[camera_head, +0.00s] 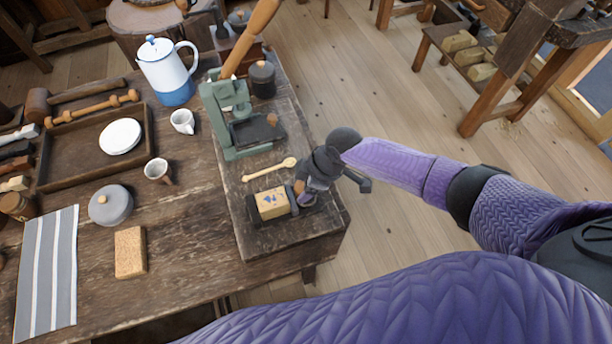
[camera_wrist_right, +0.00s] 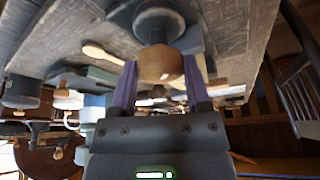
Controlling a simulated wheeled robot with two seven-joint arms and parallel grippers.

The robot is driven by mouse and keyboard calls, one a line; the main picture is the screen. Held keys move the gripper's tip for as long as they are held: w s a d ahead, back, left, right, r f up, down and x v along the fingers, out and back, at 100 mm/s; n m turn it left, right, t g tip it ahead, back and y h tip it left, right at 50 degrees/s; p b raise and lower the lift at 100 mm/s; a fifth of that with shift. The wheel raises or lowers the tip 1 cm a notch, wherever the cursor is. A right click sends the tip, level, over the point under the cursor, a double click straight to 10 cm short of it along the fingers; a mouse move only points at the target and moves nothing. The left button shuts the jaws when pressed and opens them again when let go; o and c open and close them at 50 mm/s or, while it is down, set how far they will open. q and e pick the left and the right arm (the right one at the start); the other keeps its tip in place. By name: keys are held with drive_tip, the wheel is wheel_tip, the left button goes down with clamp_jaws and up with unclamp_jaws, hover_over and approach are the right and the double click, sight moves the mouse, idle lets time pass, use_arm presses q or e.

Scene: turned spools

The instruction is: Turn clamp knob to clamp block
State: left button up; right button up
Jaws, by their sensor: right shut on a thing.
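A pale wooden block (camera_head: 272,203) with blue marks sits in a dark clamp (camera_head: 258,219) near the front right corner of the table. My right gripper (camera_head: 303,196) is at the clamp's right end and hides most of the knob in the head view. In the right wrist view the round wooden clamp knob (camera_wrist_right: 160,66) lies between the two purple fingers of my right gripper (camera_wrist_right: 160,88), which are shut on it. A dark round shaft part (camera_wrist_right: 160,22) joins the knob to the clamp. My left gripper is not in view.
A wooden spoon (camera_head: 268,170) lies just behind the clamp. A green press (camera_head: 228,120) with a wooden lever stands farther back. Open floor lies right of the table.

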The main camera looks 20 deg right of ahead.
drive_tip(key=m+p, duration=0.1)
drive_tip(key=m+t+p, duration=0.1)
drive_tip(key=m, duration=0.1)
drive_tip(key=m+p, duration=0.1)
drive_tip(key=shift+a+r+m+t+h+p, duration=0.1)
drive_tip(key=shift+r+m+t+h+p, duration=0.2)
drive_tip(key=shift+h+p, duration=0.1)
drive_tip(key=m+t+h+p, duration=0.1)
drive_tip(key=m+p, duration=0.1)
drive_tip(key=m, duration=0.1)
drive_tip(key=shift+s+f+m, duration=0.1)
drive_tip(key=shift+m, duration=0.3)
drive_tip(key=shift+a+f+m+h+p, duration=0.1)
drive_tip(key=shift+m+h+p, duration=0.55)
drive_tip(key=shift+m, duration=0.55)
drive_tip(key=shift+m+h+p, duration=0.25)
drive_tip(key=shift+m+p, duration=0.05)
drive_tip(key=shift+m, duration=1.3)
drive_tip(key=o, duration=1.3)
drive_tip(key=shift+f, duration=0.1)
